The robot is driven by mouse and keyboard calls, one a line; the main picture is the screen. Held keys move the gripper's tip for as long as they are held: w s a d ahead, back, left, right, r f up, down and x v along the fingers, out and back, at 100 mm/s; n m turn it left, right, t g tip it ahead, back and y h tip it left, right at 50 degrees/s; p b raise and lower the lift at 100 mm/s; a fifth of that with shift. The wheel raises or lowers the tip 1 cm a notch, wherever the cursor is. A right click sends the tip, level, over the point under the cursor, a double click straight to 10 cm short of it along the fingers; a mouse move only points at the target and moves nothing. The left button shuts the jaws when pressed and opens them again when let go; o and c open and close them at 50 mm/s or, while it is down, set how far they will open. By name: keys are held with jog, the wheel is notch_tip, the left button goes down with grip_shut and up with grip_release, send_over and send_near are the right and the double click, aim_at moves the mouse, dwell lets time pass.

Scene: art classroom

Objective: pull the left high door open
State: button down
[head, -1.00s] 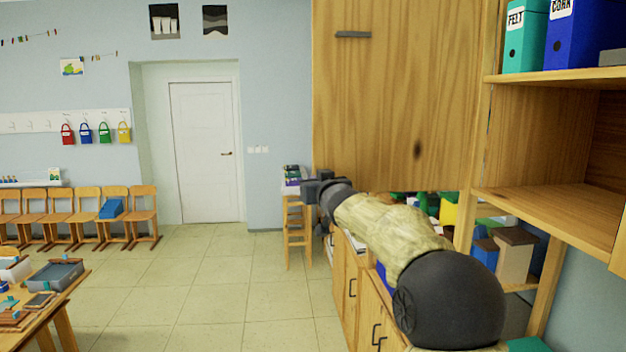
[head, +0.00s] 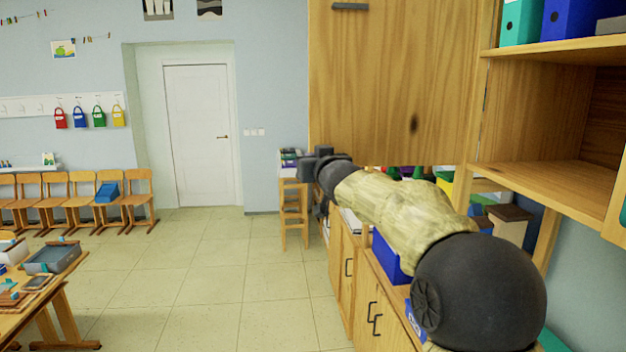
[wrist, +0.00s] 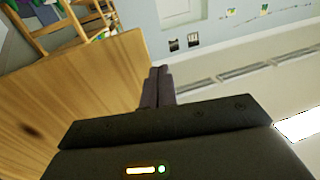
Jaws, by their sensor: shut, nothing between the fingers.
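The left high door (head: 400,80) is a large wooden panel with a dark knot, standing swung out from the shelf cabinet at its right edge. Its dark bar handle (head: 350,6) shows at the top of the head view. My gripper (head: 314,164) is just below the door's lower left corner in the head view, with my arm running under the door. In the wrist view, the fingers (wrist: 158,86) are together and empty, and the wooden panel (wrist: 85,95) fills the left side. I cannot tell whether the gripper touches the door.
The open shelves (head: 555,180) at right hold teal and blue binders (head: 575,18). Low cabinets (head: 350,270) and a blue bin (head: 390,258) lie below my arm. The tiled floor (head: 220,275) at left is clear up to the table (head: 45,305).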

jog(key=a+b+v, duration=0.1)
jog(key=b+v, duration=0.1)
jog(key=v, duration=0.6)
jog(key=shift+s+a+f, duration=0.2)
jog(key=shift+s+a, duration=0.15)
jog(key=shift+a, duration=0.3)
jog(key=s+d+f+m+g+h+b, duration=0.1)
jog(key=s+d+f+g, duration=0.15)
jog(key=f, duration=0.65)
jog(key=s+d+f+g+h, duration=0.1)
jog(key=s+d+f+g, duration=0.15)
jog(key=f, duration=0.65)
jog(key=s+d+f+m+g+h+b, duration=0.15)
jog(key=s+f, duration=0.25)
jog(key=f, duration=0.5)
jog(key=s+d+f+g, duration=0.2)
jog(key=s+f+g, duration=0.6)
jog(key=s+f, duration=0.9)
jog(key=s, duration=0.3)
jog(key=shift+d+f, duration=0.25)
jog(key=shift+f, duration=0.1)
jog(key=shift+g+h, duration=0.25)
